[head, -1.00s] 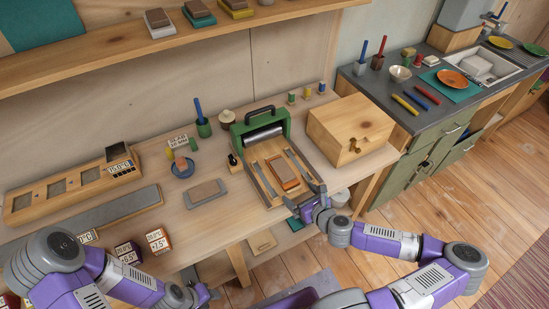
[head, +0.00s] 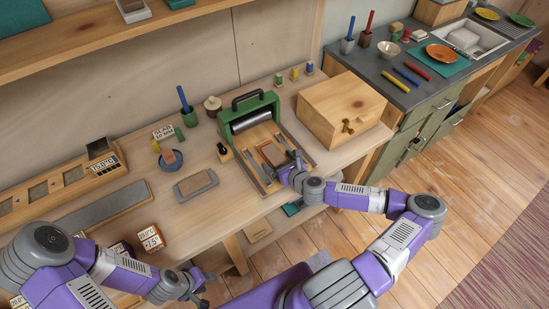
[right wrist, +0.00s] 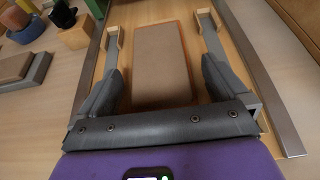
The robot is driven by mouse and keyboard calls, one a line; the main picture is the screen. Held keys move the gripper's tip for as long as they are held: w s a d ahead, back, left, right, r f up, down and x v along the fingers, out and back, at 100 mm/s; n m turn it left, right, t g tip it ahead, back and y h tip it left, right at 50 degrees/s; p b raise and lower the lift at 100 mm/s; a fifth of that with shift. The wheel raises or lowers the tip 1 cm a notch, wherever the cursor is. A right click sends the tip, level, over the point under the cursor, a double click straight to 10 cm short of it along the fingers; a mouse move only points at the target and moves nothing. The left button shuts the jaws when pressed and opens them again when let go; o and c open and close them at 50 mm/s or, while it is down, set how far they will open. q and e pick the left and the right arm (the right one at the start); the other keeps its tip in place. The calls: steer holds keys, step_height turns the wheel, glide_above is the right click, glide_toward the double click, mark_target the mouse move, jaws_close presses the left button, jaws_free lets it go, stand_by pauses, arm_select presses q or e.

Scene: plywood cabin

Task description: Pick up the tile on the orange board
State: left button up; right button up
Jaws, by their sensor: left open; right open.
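The brown tile (head: 272,154) lies on an orange board on the wooden bed of the green press (head: 249,114). In the right wrist view the tile (right wrist: 160,58) lies between my dark fingers, with the orange board (right wrist: 139,101) showing as a thin rim around it. My right gripper (head: 286,168) is open at the near end of the tile, one finger on each side, with gaps between fingers and tile. In the head view it hides the tile's near end. My left gripper (head: 204,284) is open and empty, low in front of the table.
Grey strips flank the board on the press bed. A wooden box (head: 340,108) stands close on the right. Bare tabletop surrounds the slab.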

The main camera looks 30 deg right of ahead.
steer(key=c, duration=1.2)
steer(key=shift+r, duration=0.15)
